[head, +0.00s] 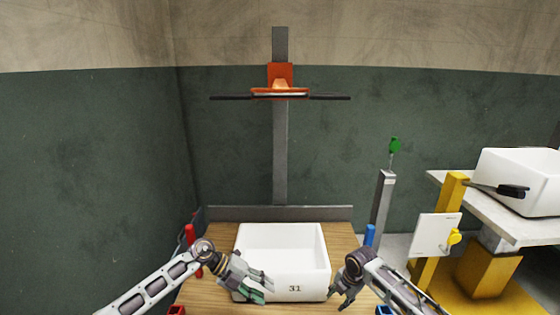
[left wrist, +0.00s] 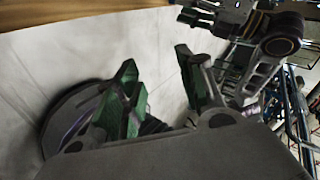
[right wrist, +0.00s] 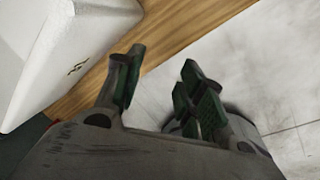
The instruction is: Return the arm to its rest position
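My left gripper (head: 262,285) is in front of the left part of the white box numbered 31 (head: 312,290) in the head view. In the left wrist view its green-padded fingers (left wrist: 160,90) stand apart with nothing between them. My right gripper (head: 338,298) is at the box's right front corner in the head view, pointing down. In the right wrist view its fingers (right wrist: 155,90) are apart and empty, with the white box (right wrist: 60,50) at the upper left. Whether either gripper touches the box I cannot tell.
The box stands on a wooden table (head: 345,240) below an orange press head with side handles (head: 282,80). Red (head: 190,235) and blue (head: 369,234) posts flank it. At the right are a yellow stand with a white panel (head: 430,235) and another white box (head: 520,180).

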